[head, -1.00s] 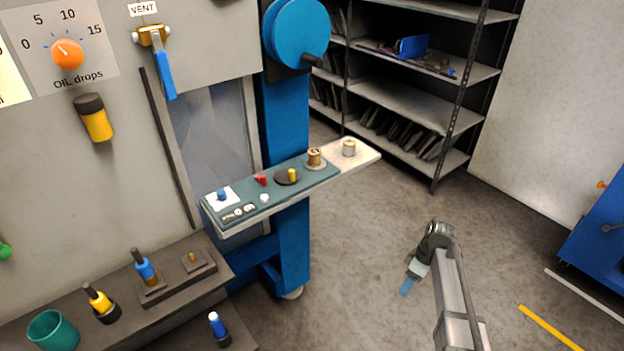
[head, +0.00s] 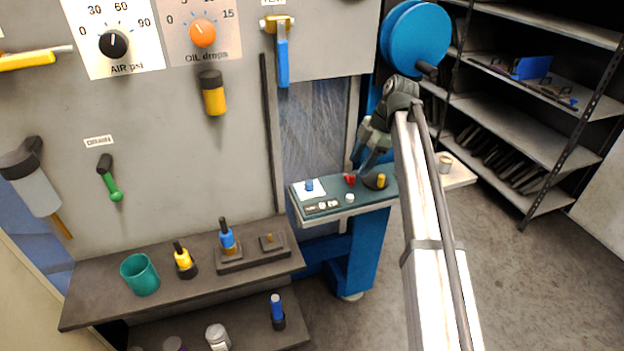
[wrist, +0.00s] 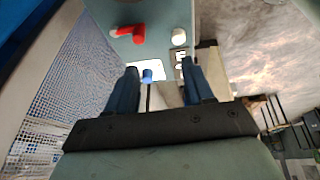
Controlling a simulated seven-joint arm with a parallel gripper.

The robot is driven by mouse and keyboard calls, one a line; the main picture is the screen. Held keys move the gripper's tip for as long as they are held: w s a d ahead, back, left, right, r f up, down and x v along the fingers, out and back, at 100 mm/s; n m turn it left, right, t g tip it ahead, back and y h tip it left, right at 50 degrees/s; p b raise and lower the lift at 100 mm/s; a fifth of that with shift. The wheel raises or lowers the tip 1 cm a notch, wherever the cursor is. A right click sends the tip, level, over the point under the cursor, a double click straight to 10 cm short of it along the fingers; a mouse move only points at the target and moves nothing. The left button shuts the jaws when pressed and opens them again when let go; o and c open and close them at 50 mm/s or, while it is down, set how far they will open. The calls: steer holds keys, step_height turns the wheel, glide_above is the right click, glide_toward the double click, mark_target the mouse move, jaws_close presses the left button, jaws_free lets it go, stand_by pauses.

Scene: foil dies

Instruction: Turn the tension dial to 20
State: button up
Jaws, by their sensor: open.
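No dial with a readable tension label shows. A blue knob (head: 309,185) stands on a white card (head: 311,194) at the left end of the teal panel (head: 338,206); any markings on the card are too small to read. In the wrist view the blue knob (wrist: 148,76) shows between the fingers, beyond their tips, with the white card (wrist: 128,68) beside it. My gripper (head: 363,160) is open and empty, above the panel and right of the blue knob. Its two blue fingers show in the wrist view (wrist: 160,78).
The panel also carries a red lever (head: 350,180), a white button (head: 349,198) and a yellow knob (head: 381,181). The wall holds an air psi dial (head: 114,44), an oil drops dial (head: 202,33) and a blue valve handle (head: 282,62). A dark bench (head: 110,283) stands lower left.

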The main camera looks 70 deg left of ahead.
steer(key=h, duration=0.1)
glide_toward(310, 182)
steer(key=f, duration=0.1)
steer(key=shift+x, duration=3.95)
steer(key=shift+s+d, duration=0.1)
steer(key=shift+s, duration=0.05)
steer(key=shift+r, duration=0.1)
steer(key=shift+c, duration=0.5)
jaws_close()
